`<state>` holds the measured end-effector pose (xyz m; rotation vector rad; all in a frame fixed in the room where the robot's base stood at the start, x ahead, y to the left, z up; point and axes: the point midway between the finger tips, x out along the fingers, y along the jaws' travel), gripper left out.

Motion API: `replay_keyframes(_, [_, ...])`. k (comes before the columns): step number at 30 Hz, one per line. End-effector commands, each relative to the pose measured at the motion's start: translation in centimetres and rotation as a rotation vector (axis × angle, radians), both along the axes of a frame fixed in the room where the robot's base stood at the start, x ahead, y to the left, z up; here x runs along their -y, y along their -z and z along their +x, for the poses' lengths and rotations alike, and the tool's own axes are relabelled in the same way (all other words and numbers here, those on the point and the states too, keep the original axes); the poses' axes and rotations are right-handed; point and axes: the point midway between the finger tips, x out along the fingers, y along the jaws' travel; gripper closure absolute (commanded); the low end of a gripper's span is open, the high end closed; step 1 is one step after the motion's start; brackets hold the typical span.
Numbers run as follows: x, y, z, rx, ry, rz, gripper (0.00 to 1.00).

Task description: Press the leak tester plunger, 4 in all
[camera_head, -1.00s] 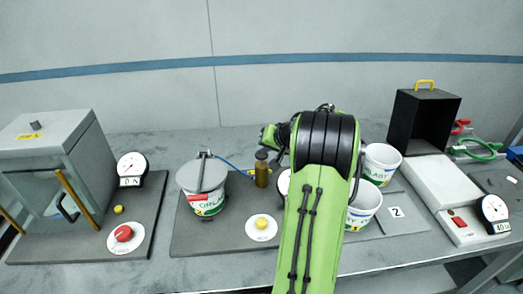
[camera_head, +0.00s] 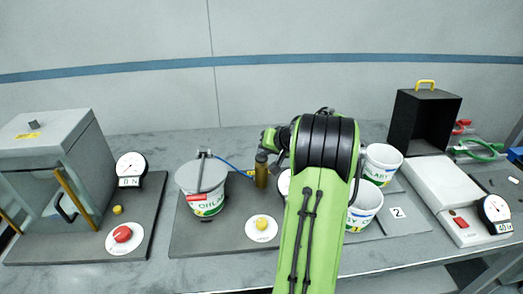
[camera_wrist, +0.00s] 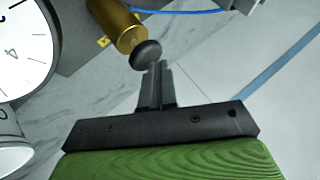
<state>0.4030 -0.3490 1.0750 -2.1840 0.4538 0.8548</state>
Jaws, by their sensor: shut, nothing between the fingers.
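The leak tester plunger is a brass cylinder (camera_head: 261,176) with a dark round knob on top, standing at the middle of the bench. In the wrist view the cylinder (camera_wrist: 117,24) and its dark knob (camera_wrist: 146,54) lie just beyond my fingertips. My gripper (camera_wrist: 158,66) is shut and empty, its tips at the edge of the knob; I cannot tell whether they touch. In the head view my gripper (camera_head: 268,141) is just above the plunger, partly hidden by my arm. A white dial gauge (camera_wrist: 22,45) stands beside the plunger, mostly hidden in the head view.
A clamped white tub (camera_head: 207,204) and a yellow button (camera_head: 262,224) are left of my arm. White tubs (camera_head: 381,165) stand right of it. A grey chamber (camera_head: 45,150) is far left; a black box (camera_head: 424,120) and scale (camera_head: 445,190) are right.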

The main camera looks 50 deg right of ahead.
Motion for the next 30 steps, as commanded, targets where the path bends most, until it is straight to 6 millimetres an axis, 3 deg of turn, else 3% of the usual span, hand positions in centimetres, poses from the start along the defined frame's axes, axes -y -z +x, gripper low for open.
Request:
replay_keyframes(17, [-0.1,0.5,-0.1,-0.005,0.000,0.005,1.00])
replay_keyframes(30, [0.0,-2.1,0.0,-0.004,0.000,0.003,1.00])
